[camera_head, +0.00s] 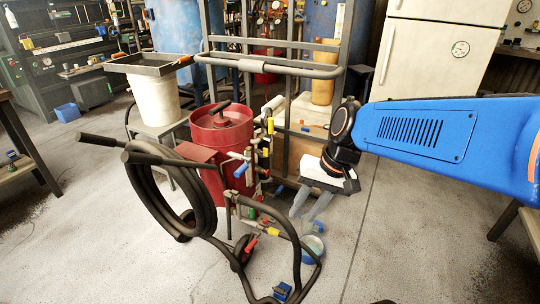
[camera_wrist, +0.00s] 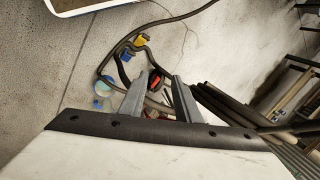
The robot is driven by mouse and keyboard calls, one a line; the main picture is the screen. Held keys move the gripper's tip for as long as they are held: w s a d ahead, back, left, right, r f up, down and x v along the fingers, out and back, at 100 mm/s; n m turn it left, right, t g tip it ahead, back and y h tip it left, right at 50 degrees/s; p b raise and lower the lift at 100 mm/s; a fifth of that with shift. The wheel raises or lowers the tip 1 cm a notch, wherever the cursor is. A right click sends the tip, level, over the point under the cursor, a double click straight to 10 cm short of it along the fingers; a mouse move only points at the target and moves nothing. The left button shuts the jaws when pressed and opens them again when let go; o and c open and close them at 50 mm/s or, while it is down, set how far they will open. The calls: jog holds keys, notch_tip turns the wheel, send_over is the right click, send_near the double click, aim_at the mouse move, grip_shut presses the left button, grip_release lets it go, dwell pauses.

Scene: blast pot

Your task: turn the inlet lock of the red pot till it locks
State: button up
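The red pot (camera_head: 221,150) stands upright left of centre in the head view, with a dark bar handle (camera_head: 222,107) on its top. Valves and fittings with yellow, blue and red handles line its right side. I cannot tell which fitting is the inlet lock. My gripper (camera_head: 309,212) hangs pointing down to the right of the pot, apart from it. In the wrist view its two grey fingers (camera_wrist: 160,77) are spread with nothing held between them. A red handle (camera_wrist: 155,82) shows beyond the gap, lower down. The pot's body is not clearly visible there.
A coiled black hose (camera_head: 171,195) hangs at the pot's left front and loops over the floor. A grey rack (camera_head: 270,68) stands behind the pot. A small bluish container (camera_head: 313,248) sits below my gripper.

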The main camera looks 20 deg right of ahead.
jog(key=w+a+f+m+g+y, duration=0.15)
jog(key=w+m+y, duration=0.45)
jog(key=w, duration=0.6)
jog(key=m+t+y, duration=0.3)
jog(key=m+t, duration=1)
jog(key=m, duration=0.4)
send_near(264, 152)
jog(key=x, duration=0.7)
jog(key=shift+w+d+f, duration=0.2)
jog(key=shift+w+f, duration=0.05)
jog(key=shift+w, duration=0.1)
jog(key=shift+c, duration=0.6)
grip_shut()
